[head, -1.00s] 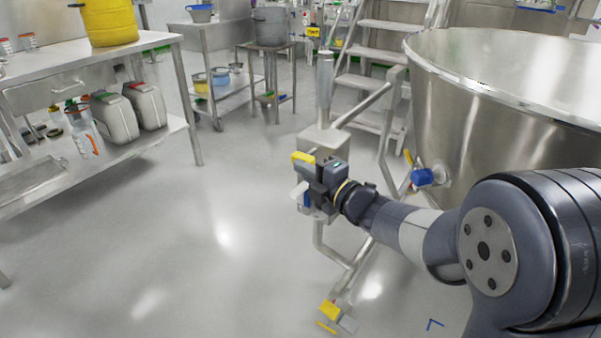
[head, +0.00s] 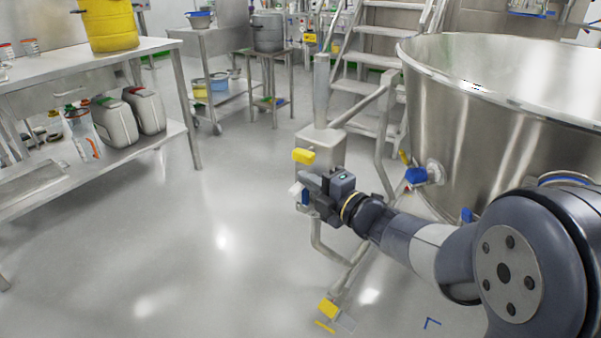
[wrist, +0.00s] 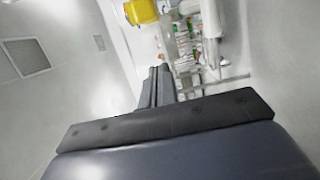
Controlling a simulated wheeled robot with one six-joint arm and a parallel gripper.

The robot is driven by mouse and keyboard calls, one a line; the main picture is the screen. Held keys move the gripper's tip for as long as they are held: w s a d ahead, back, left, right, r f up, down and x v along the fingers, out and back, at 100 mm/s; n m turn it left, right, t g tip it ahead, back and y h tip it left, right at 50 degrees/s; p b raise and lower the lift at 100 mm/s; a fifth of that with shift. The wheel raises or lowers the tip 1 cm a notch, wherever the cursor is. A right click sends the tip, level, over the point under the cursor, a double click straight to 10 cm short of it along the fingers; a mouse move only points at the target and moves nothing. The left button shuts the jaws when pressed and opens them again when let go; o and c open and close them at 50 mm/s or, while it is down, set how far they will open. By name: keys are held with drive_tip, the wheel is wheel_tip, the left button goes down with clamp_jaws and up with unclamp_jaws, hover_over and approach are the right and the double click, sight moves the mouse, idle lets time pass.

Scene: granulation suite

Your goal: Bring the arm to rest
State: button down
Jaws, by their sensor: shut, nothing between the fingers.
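My gripper (head: 304,190) is in the middle of the head view, at the end of my arm, which reaches in from the lower right. It is shut and I see nothing held in it. In the head view it appears in front of the grey stand of the large steel bowl, just below a yellow handle (head: 304,156); I cannot tell the gap between them. In the wrist view the closed fingers (wrist: 158,72) point up the picture, toward a tilted view of the room.
A large steel bowl (head: 440,110) stands at the right, close to my arm. A steel table (head: 150,45) at the left bears a yellow drum (head: 108,25), with white canisters (head: 145,108) on its lower shelf. Steps (head: 365,60) stand behind. The floor (head: 170,240) at left centre is clear.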

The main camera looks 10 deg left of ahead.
drive_tip(key=p+v, duration=0.1)
drive_tip(key=v, duration=0.5)
drive_tip(key=shift+s+a, duration=0.1)
drive_tip(key=shift+a, duration=0.1)
